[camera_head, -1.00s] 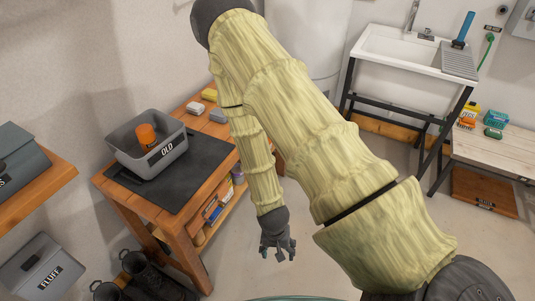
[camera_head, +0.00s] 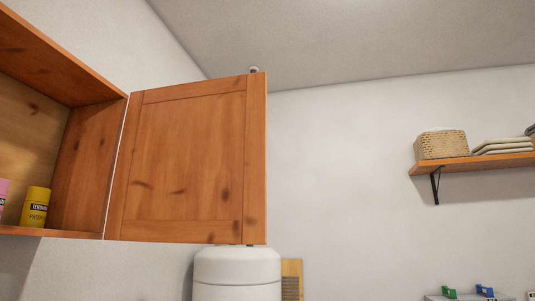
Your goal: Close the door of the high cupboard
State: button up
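The high cupboard (camera_head: 88,170) is on the wall at the left, cut off by the left edge of the picture. Its wooden door (camera_head: 185,165) stands wide open, swung out to the right of the cupboard. The inside is in plain view, with a yellow can (camera_head: 36,207) and part of a pink item (camera_head: 2,196) on its bottom board. My gripper and arm are not in this view.
A white tank (camera_head: 237,272) stands below the door's right end, with a wooden piece (camera_head: 292,279) beside it. A wall shelf (camera_head: 475,162) at the right holds a wicker basket (camera_head: 441,144) and folded cloths (camera_head: 502,145). The wall between door and shelf is bare.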

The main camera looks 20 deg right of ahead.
aim_at(192, 167)
jog(key=z, duration=1.25)
jog(key=i, duration=2.85)
jog(key=u, duration=3.7)
